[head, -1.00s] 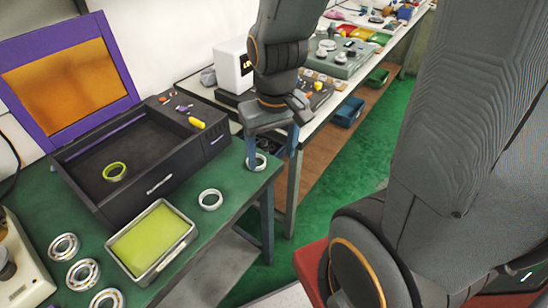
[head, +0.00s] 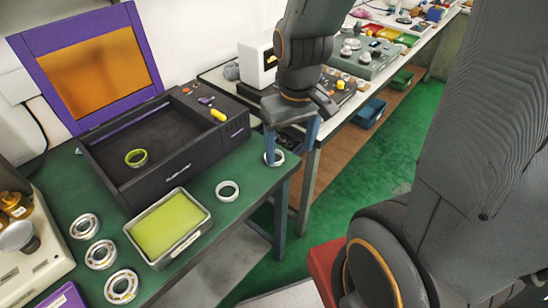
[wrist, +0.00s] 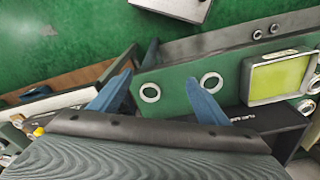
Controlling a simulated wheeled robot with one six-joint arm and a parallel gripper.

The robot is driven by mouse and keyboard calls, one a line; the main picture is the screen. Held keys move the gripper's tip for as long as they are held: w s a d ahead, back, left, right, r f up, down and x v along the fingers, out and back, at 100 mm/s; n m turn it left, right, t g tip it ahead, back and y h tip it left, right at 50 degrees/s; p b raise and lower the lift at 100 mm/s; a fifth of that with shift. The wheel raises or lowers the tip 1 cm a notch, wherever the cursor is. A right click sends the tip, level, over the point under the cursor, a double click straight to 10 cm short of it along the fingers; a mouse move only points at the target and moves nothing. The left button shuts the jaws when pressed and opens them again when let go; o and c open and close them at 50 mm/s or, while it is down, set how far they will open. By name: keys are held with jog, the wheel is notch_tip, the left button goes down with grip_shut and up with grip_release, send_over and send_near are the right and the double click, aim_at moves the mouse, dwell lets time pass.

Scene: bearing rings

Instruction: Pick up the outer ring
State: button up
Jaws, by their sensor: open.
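Two plain pale metal rings lie flat on the green bench top. One ring (head: 281,159) is near the right corner, partly behind a blue finger. The other ring (head: 228,200) is left of it, in front of the black box. Which one is the outer ring I cannot tell for sure. My gripper (head: 291,140) is open and empty, pointing down at the bench corner. In the wrist view my gripper (wrist: 160,77) has the corner ring (wrist: 142,92) between its fingers in the picture. The second ring (wrist: 211,75) shows beside the right finger. Height above the bench is unclear.
A black box (head: 160,180) with a raised purple-framed lid holds a yellow-green ring (head: 136,163). A metal tray (head: 202,233) with a yellow-green pad stands in front. Several bearings (head: 84,234) lie at left. A second bench (head: 330,130) stands behind my gripper.

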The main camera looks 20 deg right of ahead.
jog(key=w+f+n+p, duration=0.1)
jog(key=w+f+n, duration=0.1)
jog(key=w+n, duration=0.2)
jog(key=w+f+n+p, duration=0.1)
jog(key=w+n, duration=0.3)
jog(key=n, duration=0.4)
jog(key=w+f+n+g+p, duration=0.1)
jog(key=w+f+n, duration=0.2)
jog(key=n, duration=0.3)
jog(key=shift+w+d+f+n+p, duration=0.15)
jog(key=shift+w+n+p, duration=0.25)
jog(key=shift+w, duration=0.3)
jog(key=shift+f+p, duration=1.35)
jog(key=shift+f, duration=2.2)
jog(key=c, duration=1.2)
jog(key=shift+r, duration=0.1)
